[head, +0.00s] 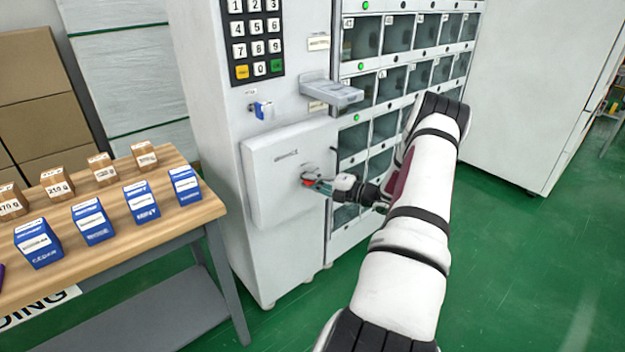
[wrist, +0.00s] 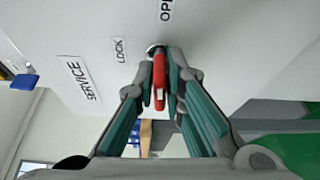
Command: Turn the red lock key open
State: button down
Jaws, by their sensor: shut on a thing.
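The red lock key (wrist: 159,78) sits in a round lock on the white service panel (head: 283,180). My gripper (wrist: 161,95) is shut on the red key, with a teal-lined finger on each side of it. In the head view my gripper (head: 328,185) reaches the panel's right part from the right, and only a little red shows at its tip. In the wrist view the labels LOCK (wrist: 119,50) and OPEN (wrist: 166,8) are beside the lock; the second is cut off by the frame edge. The lock face is mostly hidden by the key and fingers.
A blue key (head: 263,109) sits above the panel, below the keypad (head: 254,38). A grey tray (head: 332,92) juts out beside it. Glass-fronted compartments (head: 390,84) stand behind my arm. A wooden table (head: 205,208) with blue and brown boxes is at left.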

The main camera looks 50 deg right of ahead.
jog(key=shift+d+m, duration=0.1)
jog(key=shift+m, duration=0.5)
jog(key=c, duration=1.7)
grip_release()
jog(key=s, duration=0.4)
jog(key=s+d, duration=0.1)
jog(key=s, duration=0.7)
jog(key=shift+d+f, duration=0.1)
jog(key=shift+d, duration=0.3)
